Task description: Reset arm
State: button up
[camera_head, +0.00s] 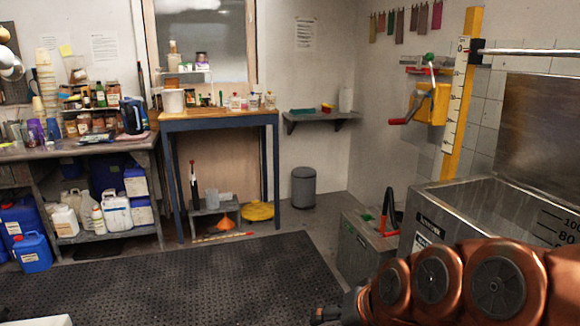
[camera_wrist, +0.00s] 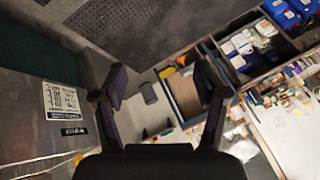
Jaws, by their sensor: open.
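My gripper (camera_wrist: 162,90) shows in the wrist view with its two dark fingers spread wide apart. It is open and nothing is between the fingers. My copper-coloured arm reaches across the lower right of the head view, in front of the steel tank (camera_head: 490,205). In the head view only a dark end of the arm shows at the bottom, and the fingers cannot be made out there. The wrist view is tilted and looks across the room, with a labelled steel surface (camera_wrist: 30,115) at left.
A blue-legged table (camera_head: 220,119) stands at the back, with a cluttered bench (camera_head: 60,150) at left. A metal box (camera_head: 362,250) with a red-handled item stands by the tank. A grey bin (camera_head: 304,188) is near the corner. The black mat (camera_head: 170,280) is clear.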

jog(key=s+d+r+g+h+p, duration=0.1)
jog(key=s+d+g+h+p, duration=0.1)
jog(key=s, duration=0.8)
jog(key=s+d+r+n+g+h+p, duration=0.1)
jog(key=s+d+g+p, duration=0.4)
jog(key=s, duration=0.5)
jog(key=d+r+h+p, duration=0.1)
jog(key=d, duration=0.1)
jog(key=shift+s+d+n+g, duration=0.3)
jog(key=shift+s, duration=0.05)
